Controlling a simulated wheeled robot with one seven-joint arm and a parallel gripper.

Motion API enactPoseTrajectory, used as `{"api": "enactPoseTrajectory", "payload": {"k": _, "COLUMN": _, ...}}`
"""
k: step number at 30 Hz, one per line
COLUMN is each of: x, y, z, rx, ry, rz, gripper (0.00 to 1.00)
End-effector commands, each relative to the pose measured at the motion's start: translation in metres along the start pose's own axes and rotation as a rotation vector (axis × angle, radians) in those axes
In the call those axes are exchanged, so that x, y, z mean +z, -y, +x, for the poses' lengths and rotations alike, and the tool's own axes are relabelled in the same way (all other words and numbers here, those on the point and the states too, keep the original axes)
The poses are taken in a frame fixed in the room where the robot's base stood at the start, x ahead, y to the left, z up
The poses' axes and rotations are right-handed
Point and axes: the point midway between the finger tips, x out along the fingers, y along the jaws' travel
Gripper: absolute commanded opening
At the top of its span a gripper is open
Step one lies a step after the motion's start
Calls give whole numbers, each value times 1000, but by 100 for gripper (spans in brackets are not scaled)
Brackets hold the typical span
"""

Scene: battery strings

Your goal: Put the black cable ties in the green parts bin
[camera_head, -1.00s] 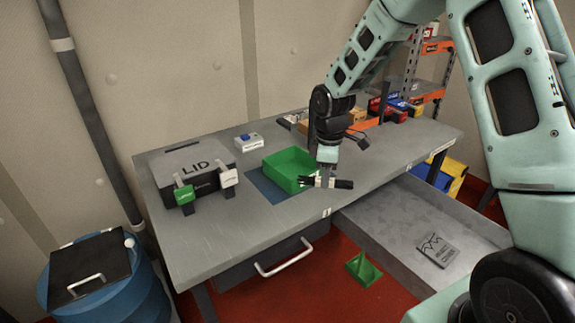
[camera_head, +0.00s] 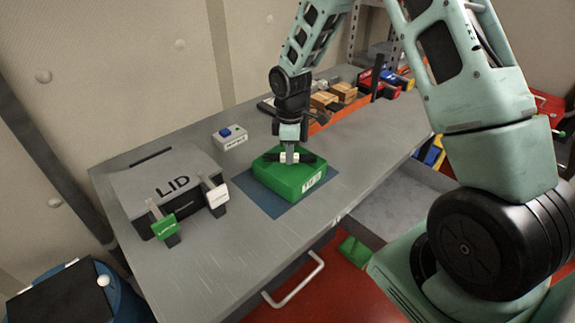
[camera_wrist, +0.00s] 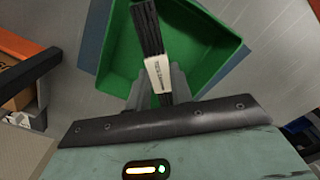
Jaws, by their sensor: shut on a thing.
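The black cable ties (camera_wrist: 148,30), a bundle with a white band, are in my gripper (camera_wrist: 155,90). In the head view the bundle (camera_head: 308,158) shows as dark ends either side of my gripper (camera_head: 289,158). The gripper is shut on the bundle at its white band. The green parts bin (camera_head: 288,182) stands on a blue mat on the workbench. In the wrist view the bin (camera_wrist: 205,45) lies behind the bundle, so the gripper is over the bin. I cannot tell whether the bundle touches the bin floor.
A grey box marked LID (camera_head: 160,180) stands left of the bin, with a green tag (camera_head: 164,228) and a white tag (camera_head: 216,196) at its front. A small box with a blue button (camera_head: 230,136) stands behind. An orange-edged tray of boxes (camera_head: 340,108) is at the back right.

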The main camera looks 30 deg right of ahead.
Motion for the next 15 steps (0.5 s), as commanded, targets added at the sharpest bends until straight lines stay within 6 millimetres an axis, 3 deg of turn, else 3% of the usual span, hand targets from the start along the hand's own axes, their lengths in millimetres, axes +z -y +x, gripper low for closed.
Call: {"api": "enactPoseTrajectory", "payload": {"k": 15, "x": 0, "y": 0, "z": 57, "rx": 1, "ry": 0, "rz": 0, "gripper": 0}}
